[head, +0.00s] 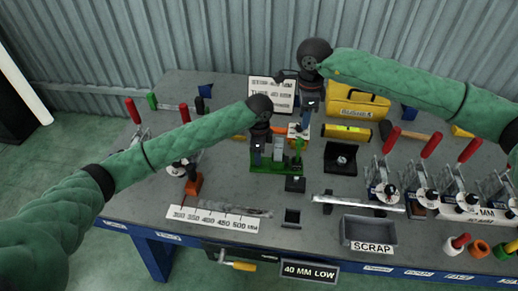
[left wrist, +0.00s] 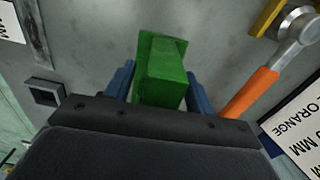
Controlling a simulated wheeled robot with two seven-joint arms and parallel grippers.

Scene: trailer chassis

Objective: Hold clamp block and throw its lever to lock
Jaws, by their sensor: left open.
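A green fixture (head: 262,168) with grey upright blocks and a green upright part (head: 298,146) stands mid-table in the head view. I cannot tell which part is the clamp block's lever. My left gripper (head: 257,157) points down at the fixture's left end. In the left wrist view, a green block (left wrist: 161,75) lies between the blue fingers of my open left gripper (left wrist: 158,85). Gaps show beside the block. My right gripper (head: 304,122) points down behind the fixture, above a small white item with orange. Its fingers are too small to judge.
A scrap tray (head: 370,233) stands at the front, with a metal bar (head: 352,202) behind it. Several red-handled toggle clamps stand at right, one (head: 380,180) nearest the bar. A yellow case (head: 357,101) and an instruction card (head: 270,92) stand behind. An orange-handled tool (left wrist: 250,92) lies beside the left gripper.

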